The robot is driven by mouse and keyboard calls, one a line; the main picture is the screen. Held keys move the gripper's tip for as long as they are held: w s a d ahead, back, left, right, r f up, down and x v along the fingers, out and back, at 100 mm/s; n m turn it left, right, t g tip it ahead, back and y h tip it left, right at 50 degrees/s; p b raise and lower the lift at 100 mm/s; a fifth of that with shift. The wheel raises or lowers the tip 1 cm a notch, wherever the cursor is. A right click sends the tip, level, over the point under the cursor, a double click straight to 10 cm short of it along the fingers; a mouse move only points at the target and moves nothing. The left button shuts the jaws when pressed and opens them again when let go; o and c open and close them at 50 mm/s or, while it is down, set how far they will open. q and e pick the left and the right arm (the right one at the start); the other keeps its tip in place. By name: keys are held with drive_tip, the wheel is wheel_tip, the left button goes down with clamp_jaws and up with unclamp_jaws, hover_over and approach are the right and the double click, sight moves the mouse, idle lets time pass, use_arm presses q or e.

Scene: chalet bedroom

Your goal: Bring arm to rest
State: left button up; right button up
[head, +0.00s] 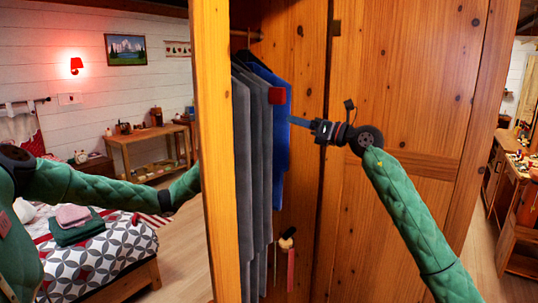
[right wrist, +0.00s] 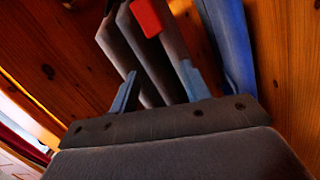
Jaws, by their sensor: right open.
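My right arm (head: 412,205) reaches from the lower right to the open wardrobe (head: 398,95). My right gripper (head: 298,122) is open at hanging grey clothes (head: 254,160) and a blue garment (head: 268,150). In the right wrist view the two fingers of my right gripper (right wrist: 158,88) stand apart, with grey cloth (right wrist: 153,60) beyond them; I cannot tell whether they touch it. A small red piece (head: 277,95) shows by the blue garment. My left arm (head: 105,190) stretches in from the left; its end goes behind the wardrobe's edge, hiding the gripper.
The wardrobe's front edge (head: 210,120) stands upright between my arms. A bed (head: 110,255) with folded cloths (head: 74,226) is at lower left. A wooden table (head: 150,133) stands by the back wall. A desk (head: 515,170) is at far right.

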drive_tip(key=d+f+m+t+h, duration=0.3)
drive_tip(key=f+m+t+h, duration=0.2)
drive_tip(key=f+m, duration=1)
drive_tip(key=d+f+m+t+h, duration=0.35)
drive_tip(key=f+m+t, duration=0.4)
drive_tip(key=f, duration=1.25)
drive_tip(key=s+d+f+m+g+h, duration=0.1)
drive_tip(key=s+f+m+g+h, duration=0.2)
drive_tip(key=f, duration=0.6)
drive_tip(key=s+d+f+m+g+h, duration=0.1)
drive_tip(key=s+d+f+m+h, duration=0.25)
drive_tip(key=f, duration=0.65)
drive_tip(key=s+f+m+g+h, duration=0.2)
drive_tip(key=s+f+m+g, duration=0.15)
drive_tip(key=f+m, duration=0.4)
drive_tip(key=s+f+m+g+h, duration=0.1)
drive_tip(key=s+f+m+g, duration=0.4)
drive_tip(key=s+f, duration=1.8)
drive_tip(key=s+a+f+g, duration=0.1)
drive_tip(key=s+f+g, duration=0.2)
drive_tip(key=s, duration=0.5)
drive_tip(key=s+a+f+g+y, duration=0.1)
drive_tip(key=s+a+f+g, duration=0.1)
drive_tip(key=s+f, duration=0.4)
drive_tip(key=s+a+f+m+g, duration=0.1)
drive_tip(key=s+f+g, duration=0.3)
drive_tip(key=s, duration=0.7)
drive_tip(key=shift+s+a+f+y, duration=0.15)
drive_tip(key=shift+a+f+y, duration=0.2)
drive_tip(key=shift+f, duration=0.25)
